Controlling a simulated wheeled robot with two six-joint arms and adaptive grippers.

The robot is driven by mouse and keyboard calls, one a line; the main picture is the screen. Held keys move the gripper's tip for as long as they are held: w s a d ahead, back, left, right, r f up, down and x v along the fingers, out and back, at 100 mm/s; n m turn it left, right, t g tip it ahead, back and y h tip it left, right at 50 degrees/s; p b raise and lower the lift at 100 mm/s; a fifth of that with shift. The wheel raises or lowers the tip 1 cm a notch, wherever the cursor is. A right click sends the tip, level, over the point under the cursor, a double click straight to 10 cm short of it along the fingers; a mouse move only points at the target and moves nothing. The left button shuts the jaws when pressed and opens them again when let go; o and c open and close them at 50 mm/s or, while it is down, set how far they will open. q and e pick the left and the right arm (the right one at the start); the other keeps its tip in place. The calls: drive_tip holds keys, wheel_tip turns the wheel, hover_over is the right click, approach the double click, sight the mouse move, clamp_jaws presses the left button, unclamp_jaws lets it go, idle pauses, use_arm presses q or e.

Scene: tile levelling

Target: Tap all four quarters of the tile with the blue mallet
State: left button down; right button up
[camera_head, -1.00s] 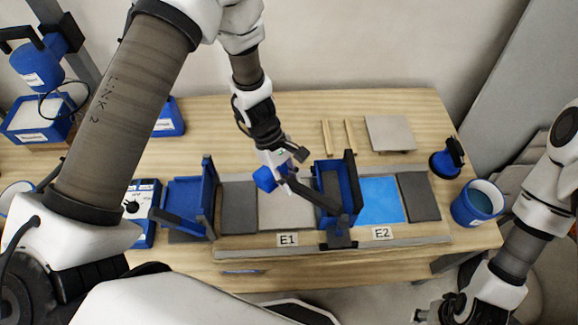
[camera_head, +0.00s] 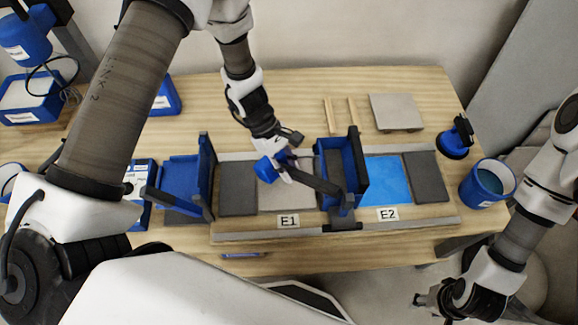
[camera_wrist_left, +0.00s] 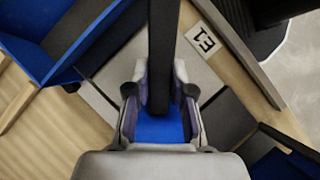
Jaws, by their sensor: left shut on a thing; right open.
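The light grey tile (camera_head: 287,197) lies in the bay marked E1, between two dark grey tiles. My left gripper (camera_head: 282,168) is shut on the blue mallet (camera_head: 266,170), over the far part of this tile. The mallet's blue head is at the left of the gripper, and its dark handle reaches right toward the blue holder. The left wrist view shows the handle (camera_wrist_left: 161,50) between the fingers (camera_wrist_left: 160,92), with blue below. Whether the head touches the tile cannot be told. My right gripper (camera_head: 442,300) is open and empty, off the table's front right.
Blue holders stand left (camera_head: 182,182) and right (camera_head: 357,170) of the tile. A bright blue bay (camera_head: 387,180) is marked E2. A spare tile (camera_head: 396,111), two wooden strips (camera_head: 340,115), a suction cup (camera_head: 456,140) and a bucket (camera_head: 487,184) are at the right.

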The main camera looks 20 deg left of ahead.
use_arm(q)
wheel_tip(320, 180, up, 4)
drive_tip(key=shift+a+f+p, duration=0.1)
drive_tip(key=shift+p, duration=1.05)
drive_tip(key=shift+r, duration=0.35)
wheel_tip(320, 180, down, 7)
drive_tip(key=b, duration=0.6)
drive_tip(key=shift+s, duration=0.1)
drive_tip(key=shift+r+p, duration=0.9)
drive_tip(key=shift+p, duration=0.05)
drive_tip(key=shift+r+p, duration=0.35)
wheel_tip(320, 180, up, 5)
drive_tip(key=p, duration=0.3)
drive_tip(key=shift+f, duration=0.4)
